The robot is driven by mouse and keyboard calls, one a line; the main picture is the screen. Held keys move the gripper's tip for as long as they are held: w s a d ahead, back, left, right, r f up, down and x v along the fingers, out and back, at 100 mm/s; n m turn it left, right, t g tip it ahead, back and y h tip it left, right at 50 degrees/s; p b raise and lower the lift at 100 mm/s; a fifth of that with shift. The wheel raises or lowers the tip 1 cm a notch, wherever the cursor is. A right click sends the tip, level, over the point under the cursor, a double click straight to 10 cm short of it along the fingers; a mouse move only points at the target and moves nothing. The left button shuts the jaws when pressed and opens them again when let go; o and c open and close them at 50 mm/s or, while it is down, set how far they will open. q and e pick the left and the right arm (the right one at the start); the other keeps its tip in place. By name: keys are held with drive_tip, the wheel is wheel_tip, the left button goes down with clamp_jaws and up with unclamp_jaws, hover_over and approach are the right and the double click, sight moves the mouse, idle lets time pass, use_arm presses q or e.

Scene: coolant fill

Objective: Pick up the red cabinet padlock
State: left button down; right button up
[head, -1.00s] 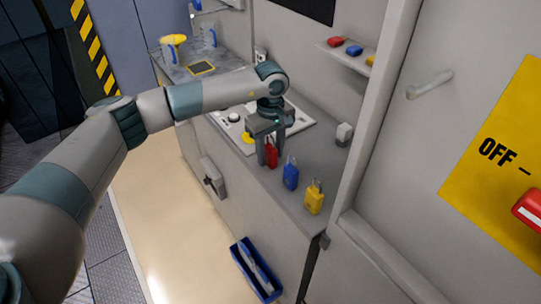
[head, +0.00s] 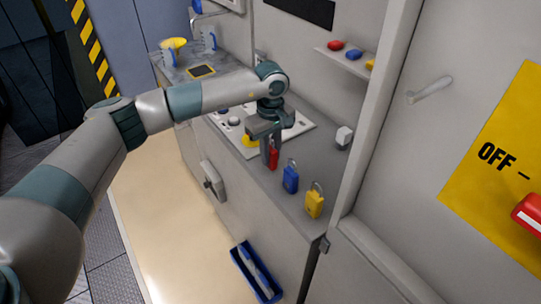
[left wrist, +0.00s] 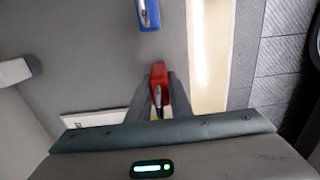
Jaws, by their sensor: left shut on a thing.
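The red padlock (head: 273,156) is at the left end of a row of padlocks on the grey counter. My left gripper (head: 269,150) is shut on it from above. In the left wrist view the red padlock (left wrist: 158,82) shows between my two fingers (left wrist: 157,100). In the head view the fingers partly hide it, and I cannot tell whether it touches the counter. My right gripper is in neither view.
A blue padlock (head: 290,177) and a yellow padlock (head: 314,202) stand on the counter (head: 318,165) to the right. A panel with knobs (head: 300,123) lies behind the gripper. A blue bin (head: 258,272) hangs on the counter's front. A small shelf (head: 343,60) holds coloured items.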

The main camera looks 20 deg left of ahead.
sight(272, 149)
use_arm(q)
drive_tip(key=r, duration=0.3)
drive_tip(key=shift+d+r, duration=0.25)
drive_tip(key=shift+r, duration=0.15)
drive_tip(key=s+d+r, duration=0.2)
drive_tip(key=d+r, duration=0.4)
drive_tip(key=d, duration=0.5)
drive_tip(key=shift+s+r, duration=0.2)
drive_tip(key=shift+s, duration=0.05)
drive_tip(key=shift+r+p, duration=0.1)
drive_tip(key=shift+p, duration=0.25)
idle(0.5)
